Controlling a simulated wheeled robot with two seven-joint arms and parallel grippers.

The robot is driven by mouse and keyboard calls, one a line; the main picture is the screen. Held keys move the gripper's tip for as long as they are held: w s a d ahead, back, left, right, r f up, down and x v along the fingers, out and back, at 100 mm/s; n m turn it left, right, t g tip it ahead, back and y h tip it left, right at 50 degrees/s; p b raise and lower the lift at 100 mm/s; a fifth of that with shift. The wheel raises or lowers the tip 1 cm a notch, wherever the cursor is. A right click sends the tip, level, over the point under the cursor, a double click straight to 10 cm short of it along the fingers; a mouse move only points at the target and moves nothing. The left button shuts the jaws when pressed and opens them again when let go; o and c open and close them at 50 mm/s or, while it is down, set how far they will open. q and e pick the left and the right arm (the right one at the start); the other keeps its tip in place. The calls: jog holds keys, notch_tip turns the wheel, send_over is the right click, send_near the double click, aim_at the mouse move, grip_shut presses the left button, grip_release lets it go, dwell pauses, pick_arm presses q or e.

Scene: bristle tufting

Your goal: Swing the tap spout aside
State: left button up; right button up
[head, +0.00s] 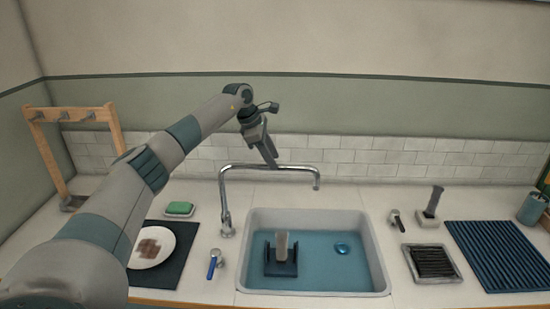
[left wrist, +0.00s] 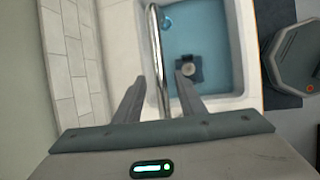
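The chrome tap spout (head: 245,167) rises from its base left of the sink (head: 382,262). It runs to the right across the picture near the sink's back edge, with its tip bent down. My left gripper (head: 270,162) is at the middle of the spout, reaching down from above. In the left wrist view, its two fingers (left wrist: 160,77) are apart, and the spout (left wrist: 154,35) passes between them with gaps on both sides. Contact is not visible. A blue-handled lever (head: 213,262) stands on the counter left of the sink. My right gripper is out of view.
The sink holds blue water, a dark block with an upright grey piece (head: 281,248), and a blue round item (head: 342,249). A plate (head: 153,247), green sponge (head: 179,208) and wooden rack (head: 66,113) are left. A ribbed dark mat (head: 503,255) lies right.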

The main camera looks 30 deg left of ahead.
pick_arm(q)
jog(key=shift+p+x, duration=0.3)
jog(key=shift+x, duration=0.95)
grip_shut()
